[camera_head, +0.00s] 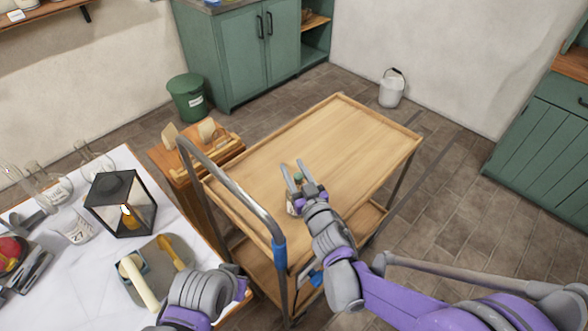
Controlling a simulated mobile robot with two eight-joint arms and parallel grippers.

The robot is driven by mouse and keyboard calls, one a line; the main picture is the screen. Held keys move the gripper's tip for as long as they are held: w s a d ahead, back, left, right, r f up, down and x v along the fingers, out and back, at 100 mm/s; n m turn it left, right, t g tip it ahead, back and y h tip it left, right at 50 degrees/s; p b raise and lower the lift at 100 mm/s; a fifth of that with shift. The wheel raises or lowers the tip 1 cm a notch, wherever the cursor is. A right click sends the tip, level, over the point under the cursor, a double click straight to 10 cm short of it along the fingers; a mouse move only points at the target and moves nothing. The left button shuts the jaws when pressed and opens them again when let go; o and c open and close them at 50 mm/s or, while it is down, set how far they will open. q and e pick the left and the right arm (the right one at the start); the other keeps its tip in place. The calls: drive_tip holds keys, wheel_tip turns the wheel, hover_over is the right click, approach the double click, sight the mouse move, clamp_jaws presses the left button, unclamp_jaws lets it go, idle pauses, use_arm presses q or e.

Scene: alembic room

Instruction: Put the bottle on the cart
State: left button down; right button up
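The cart (340,140) has a light wooden top with a raised rim, a lower shelf and a grey push handle on its left side. My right gripper (293,176) is over the left front part of the cart top. A small bottle with a green top and a pale label (291,209) shows at its fingers, partly hidden by the gripper. The fingers are apart with the green top between them; I cannot tell whether they grip it, or whether the bottle touches the cart top. My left arm shows at the bottom left, but its fingers do not show.
A white table (85,255) on the left holds glassware, a black lantern (122,204) and a tray with a yellow tool. A wooden stand (205,150) is beside the cart. A green bin (187,97) and a white bucket (392,88) stand behind. The cart top's far part is clear.

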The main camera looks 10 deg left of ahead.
drive_tip(key=shift+o, duration=0.9)
drive_tip(key=shift+r, duration=0.2)
drive_tip(key=v, duration=1.2)
drive_tip(key=shift+b, duration=0.4)
drive_tip(key=shift+d, duration=0.1)
